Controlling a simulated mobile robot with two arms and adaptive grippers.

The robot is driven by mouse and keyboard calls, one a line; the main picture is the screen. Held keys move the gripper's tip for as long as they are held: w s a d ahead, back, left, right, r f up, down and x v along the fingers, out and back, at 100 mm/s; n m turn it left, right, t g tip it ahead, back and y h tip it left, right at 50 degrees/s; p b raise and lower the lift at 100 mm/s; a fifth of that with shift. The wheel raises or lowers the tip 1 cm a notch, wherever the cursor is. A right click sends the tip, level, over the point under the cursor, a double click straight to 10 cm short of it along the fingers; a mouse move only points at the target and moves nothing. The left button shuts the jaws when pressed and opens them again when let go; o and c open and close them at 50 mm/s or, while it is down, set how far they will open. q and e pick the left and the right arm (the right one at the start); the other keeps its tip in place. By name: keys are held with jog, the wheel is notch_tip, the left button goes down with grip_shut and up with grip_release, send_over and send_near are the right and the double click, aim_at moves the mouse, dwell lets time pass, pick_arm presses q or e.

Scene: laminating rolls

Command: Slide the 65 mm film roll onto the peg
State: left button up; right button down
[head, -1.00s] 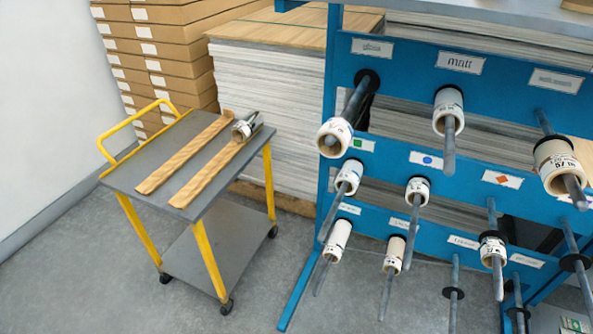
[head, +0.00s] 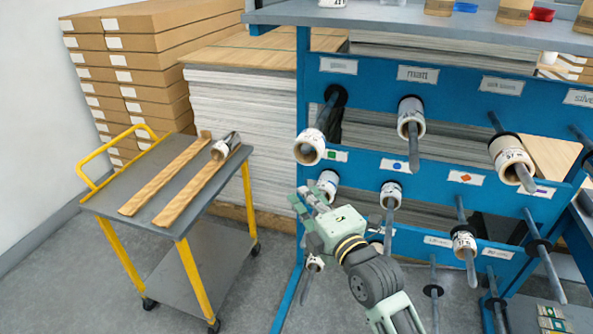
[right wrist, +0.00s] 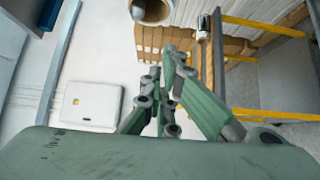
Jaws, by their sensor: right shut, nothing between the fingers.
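A roll (head: 226,146) with a silvery end lies at the back of the grey trolley top, on the right-hand wooden rail; its size marking is unreadable. It also shows in the right wrist view (right wrist: 203,30). The blue rack carries grey pegs, several of them with white-cored rolls; I cannot tell which peg or roll the task names. My right gripper (head: 299,202) is shut and empty, in front of the rack's left side and right of the trolley. It hides part of the lower-row rolls. Its fingers (right wrist: 167,75) also show in the right wrist view. My left gripper is out of view.
The trolley (head: 112,200) has yellow legs and handle and two wooden rails (head: 165,175). The rack (head: 450,85) has projecting pegs close to my right arm. Cartons (head: 150,45) and stacked sheets (head: 245,110) stand behind. The floor between trolley and rack is clear.

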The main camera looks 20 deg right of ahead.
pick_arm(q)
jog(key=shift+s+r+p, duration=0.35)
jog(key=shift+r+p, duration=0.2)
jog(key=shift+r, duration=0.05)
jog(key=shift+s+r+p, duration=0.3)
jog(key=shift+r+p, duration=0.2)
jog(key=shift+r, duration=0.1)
pick_arm(e)
jog(key=w, duration=0.9)
jog(key=shift+d, duration=0.45)
jog(key=shift+w, duration=0.15)
